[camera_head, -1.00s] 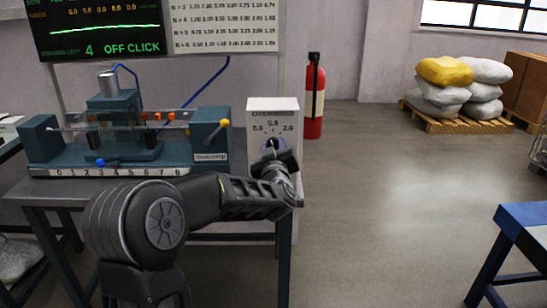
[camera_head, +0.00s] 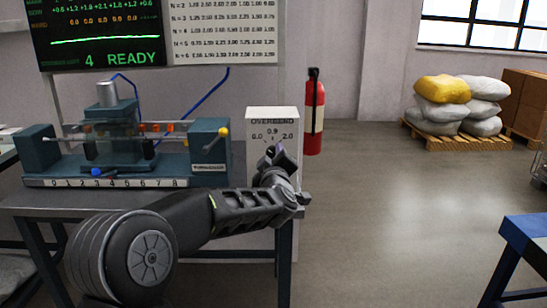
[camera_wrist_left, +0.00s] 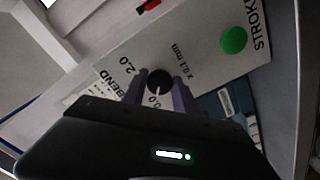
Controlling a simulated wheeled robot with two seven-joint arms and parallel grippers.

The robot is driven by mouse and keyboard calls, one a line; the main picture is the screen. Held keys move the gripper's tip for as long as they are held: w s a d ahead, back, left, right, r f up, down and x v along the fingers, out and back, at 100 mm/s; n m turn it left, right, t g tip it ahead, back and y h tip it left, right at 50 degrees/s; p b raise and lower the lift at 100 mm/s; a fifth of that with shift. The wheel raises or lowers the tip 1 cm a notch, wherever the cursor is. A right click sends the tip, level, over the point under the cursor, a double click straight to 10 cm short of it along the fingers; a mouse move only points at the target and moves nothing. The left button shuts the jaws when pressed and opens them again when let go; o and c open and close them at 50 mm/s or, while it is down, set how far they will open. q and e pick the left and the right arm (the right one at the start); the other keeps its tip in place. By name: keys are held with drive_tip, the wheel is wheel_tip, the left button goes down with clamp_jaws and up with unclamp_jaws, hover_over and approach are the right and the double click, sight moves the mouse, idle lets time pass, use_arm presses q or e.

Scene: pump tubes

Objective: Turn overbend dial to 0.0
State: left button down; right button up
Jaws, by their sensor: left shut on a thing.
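The white box (camera_head: 285,115) with the overbend scale stands at the table's right end. Its labels read 0.0, 0.9 and 2.0 in the head view. My left gripper (camera_head: 277,151) is at its front face, covering most of the dial. In the left wrist view, the black overbend dial (camera_wrist_left: 159,80) sits between the two purplish fingers of my left gripper (camera_wrist_left: 161,84), which is shut on it. A white pointer line on the dial points down in that picture, near the partly hidden 0.0 label. My right gripper is not in view.
A teal machine (camera_head: 110,150) with a numbered scale stands left of the box on the table. A green button (camera_wrist_left: 233,40) is on the box. The screen (camera_head: 97,35) reads "4 READY". A red fire extinguisher (camera_head: 314,110) stands behind.

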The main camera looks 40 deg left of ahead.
use_arm(q)
drive_tip(key=c, duration=1)
unclamp_jaws()
drive_tip(key=shift+s+d, duration=0.1)
drive_tip(key=v, duration=0.7)
drive_tip(key=shift+s+d, duration=0.2)
